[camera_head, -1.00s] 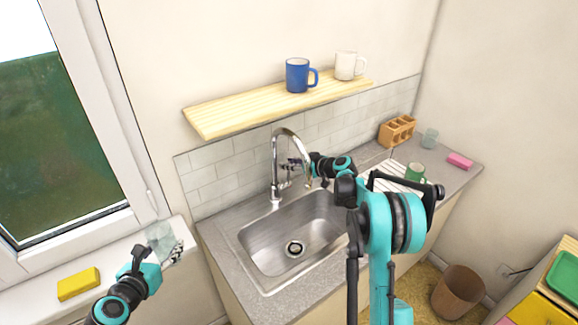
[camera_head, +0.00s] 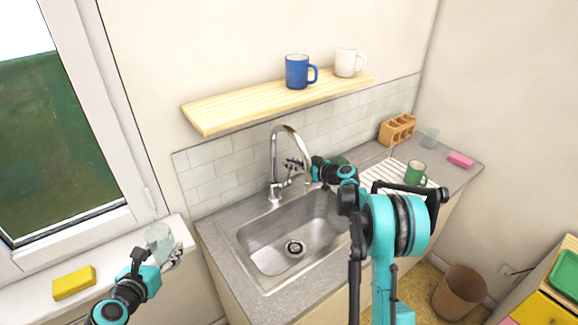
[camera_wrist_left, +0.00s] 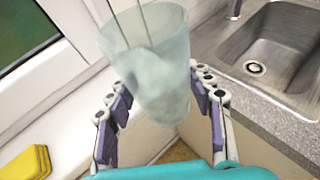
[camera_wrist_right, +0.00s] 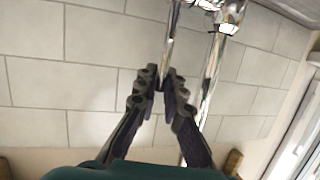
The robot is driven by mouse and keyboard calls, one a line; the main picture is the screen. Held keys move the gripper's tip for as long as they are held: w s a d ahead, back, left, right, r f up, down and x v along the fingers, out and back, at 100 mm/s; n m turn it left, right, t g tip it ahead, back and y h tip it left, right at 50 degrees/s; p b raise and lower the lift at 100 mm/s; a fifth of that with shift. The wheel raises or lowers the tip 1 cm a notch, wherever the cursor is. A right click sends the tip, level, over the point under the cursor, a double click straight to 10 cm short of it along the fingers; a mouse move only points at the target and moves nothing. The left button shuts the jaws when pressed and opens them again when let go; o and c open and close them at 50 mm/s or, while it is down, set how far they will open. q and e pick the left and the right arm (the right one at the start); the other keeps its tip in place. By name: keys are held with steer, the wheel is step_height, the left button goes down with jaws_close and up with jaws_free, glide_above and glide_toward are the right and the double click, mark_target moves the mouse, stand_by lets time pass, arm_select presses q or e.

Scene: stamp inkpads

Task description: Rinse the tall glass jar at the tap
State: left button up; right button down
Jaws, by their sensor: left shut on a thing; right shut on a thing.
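The tall clear glass jar (camera_head: 159,238) is at the windowsill, roughly upright. My left gripper (camera_head: 168,254) is shut on it. The left wrist view shows the jar (camera_wrist_left: 150,65) between the fingers of that gripper (camera_wrist_left: 160,85). The chrome tap (camera_head: 275,165) stands behind the sink (camera_head: 270,262), its spout arching over the basin. No water stream is visible from it. My right gripper (camera_head: 295,166) is at the tap. In the right wrist view the fingers of this gripper (camera_wrist_right: 162,78) are shut around a thin chrome part (camera_wrist_right: 171,40), seemingly the tap lever.
A yellow sponge (camera_head: 74,282) lies on the sill left of the jar. A shelf (camera_head: 230,107) with blue (camera_head: 298,72) and white (camera_head: 346,62) mugs hangs above the tap. The basin is clear.

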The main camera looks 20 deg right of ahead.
steer(key=c, duration=1.6)
jaws_free()
steer(key=shift+s, duration=0.1)
steer(key=v, duration=1.2)
